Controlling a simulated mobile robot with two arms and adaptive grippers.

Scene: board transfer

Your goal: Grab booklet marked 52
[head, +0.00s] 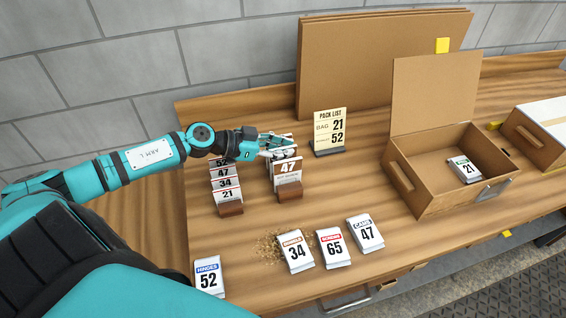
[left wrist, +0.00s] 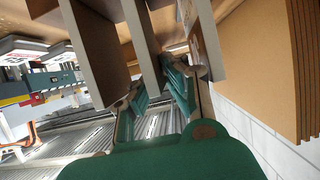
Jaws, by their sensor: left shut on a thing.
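My left gripper (head: 280,143) is at the top of the rack whose front booklet is marked 47 (head: 288,168). It is shut on a booklet in that rack, whose number I cannot read. In the left wrist view the teal fingers (left wrist: 158,90) are on either side of a thin upright slab (left wrist: 146,45). A booklet marked 52 (head: 208,280) with a blue header lies at the table's front left. Another 52 label (head: 219,162) is partly hidden at the top of the left rack, above 47, 34 and 21. My right gripper is not in view.
A pack list (head: 329,133) reading 21 and 52 stands behind the racks. An open cardboard box (head: 440,192) holds a booklet marked 21 (head: 465,169). Booklets 34 (head: 296,252), 65 (head: 333,248) and 47 (head: 366,234) lie in front, beside scattered crumbs (head: 268,247).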

